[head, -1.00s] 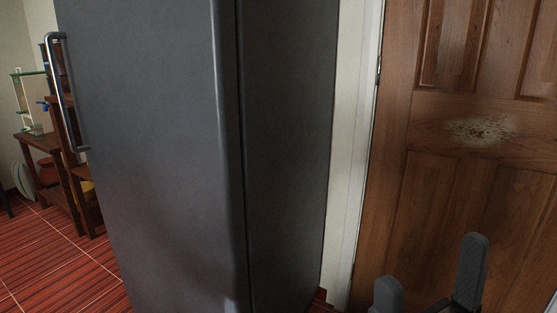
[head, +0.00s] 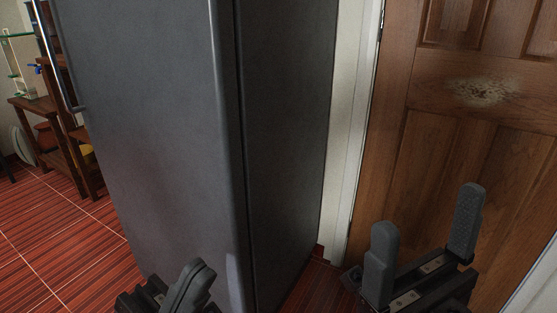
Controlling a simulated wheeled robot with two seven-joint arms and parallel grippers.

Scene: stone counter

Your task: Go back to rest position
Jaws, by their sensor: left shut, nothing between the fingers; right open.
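My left gripper (head: 203,272) shows at the bottom of the head view, left of centre, in front of the lower part of the fridge. Its two grey fingers are together with nothing between them. My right gripper (head: 424,232) is at the lower right, in front of the wooden door. Its fingers stand wide apart and it is empty. The arms behind both grippers are mostly out of the picture.
A tall dark grey fridge (head: 150,130) with a metal handle fills the left and middle. A brown wooden door (head: 440,160) is at the right. Wooden shelves (head: 65,135) stand at the far left. Red striped floor (head: 60,235) is clear at the lower left.

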